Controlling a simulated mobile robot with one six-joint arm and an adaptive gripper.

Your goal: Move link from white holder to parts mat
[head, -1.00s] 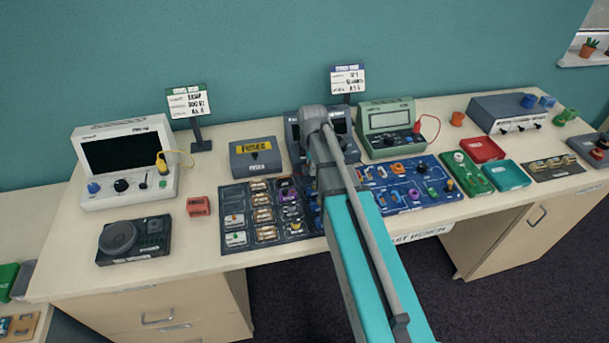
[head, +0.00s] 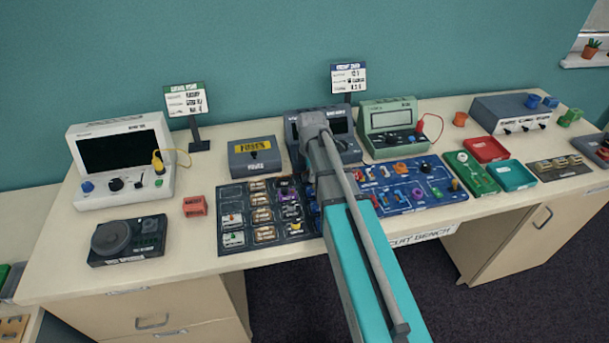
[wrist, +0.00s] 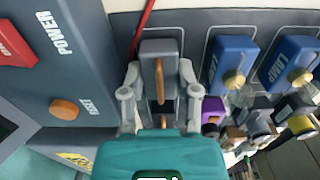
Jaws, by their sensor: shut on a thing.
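In the wrist view, my gripper (wrist: 159,92) is shut on a thin copper-coloured link (wrist: 159,78). I cannot tell whether the link is clear of the holder. In the head view, my arm hides the gripper, the link and this holder. A dark mat with rows of outlined cells (head: 232,199), probably the parts mat, lies left of my arm. Several small parts sit in its cells.
A grey unit with a red power switch (wrist: 15,45) is close left of my gripper. Blue holders (wrist: 233,60) stand close on the right. A blue circuit board (head: 428,168) lies right of my arm.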

